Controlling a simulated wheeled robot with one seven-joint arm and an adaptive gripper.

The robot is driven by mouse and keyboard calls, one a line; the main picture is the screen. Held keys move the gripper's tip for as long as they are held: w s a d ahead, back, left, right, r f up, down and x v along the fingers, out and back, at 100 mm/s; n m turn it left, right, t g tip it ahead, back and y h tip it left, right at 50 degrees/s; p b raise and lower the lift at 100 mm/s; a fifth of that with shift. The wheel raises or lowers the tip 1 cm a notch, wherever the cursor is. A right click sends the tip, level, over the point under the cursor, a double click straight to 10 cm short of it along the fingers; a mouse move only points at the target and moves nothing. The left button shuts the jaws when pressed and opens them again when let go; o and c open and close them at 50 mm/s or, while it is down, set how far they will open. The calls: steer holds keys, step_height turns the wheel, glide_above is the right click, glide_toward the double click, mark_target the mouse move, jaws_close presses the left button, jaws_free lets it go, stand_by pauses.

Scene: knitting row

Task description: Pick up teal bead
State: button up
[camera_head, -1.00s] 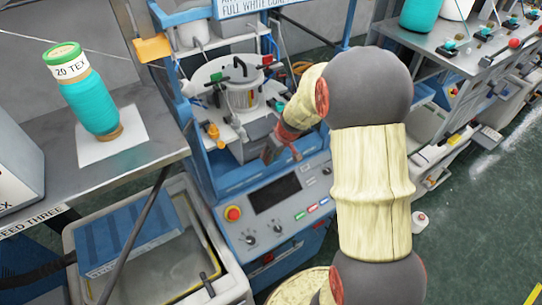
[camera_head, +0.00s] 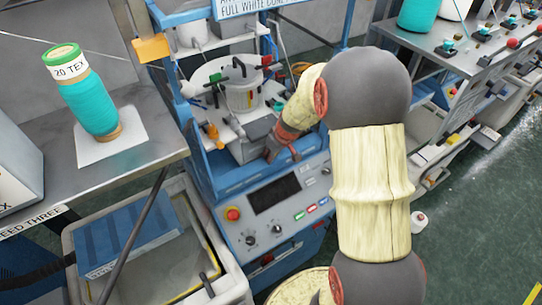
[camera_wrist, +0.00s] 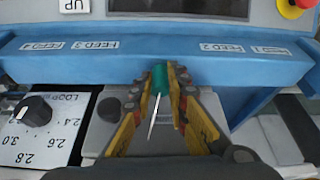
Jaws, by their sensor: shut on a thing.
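A small teal bead (camera_wrist: 160,78) shows in the wrist view between the tips of my gripper (camera_wrist: 160,88). The yellow-sided fingers press on it from both sides. A thin pale pin-like rod (camera_wrist: 153,117) points from the bead toward the camera. Behind the bead is a blue beam with feed labels (camera_wrist: 215,62); I cannot tell whether the bead touches it. In the head view my gripper (camera_head: 281,146) is in front of the blue machine, and the bead cannot be made out there.
A control panel (camera_head: 290,205) with a red button lies below my gripper. A white round pot (camera_head: 240,92) stands behind it. A teal cone of yarn (camera_head: 90,100) stands on the left table. In the wrist view a black dial (camera_wrist: 33,108) is at the left.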

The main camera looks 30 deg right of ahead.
steer(key=shift+r, duration=0.45)
step_height(320, 180, up, 2)
steer(key=shift+r, duration=0.1)
steer(key=s+r+b, duration=0.2)
steer(key=s+r, duration=0.8)
steer(key=s, duration=0.4)
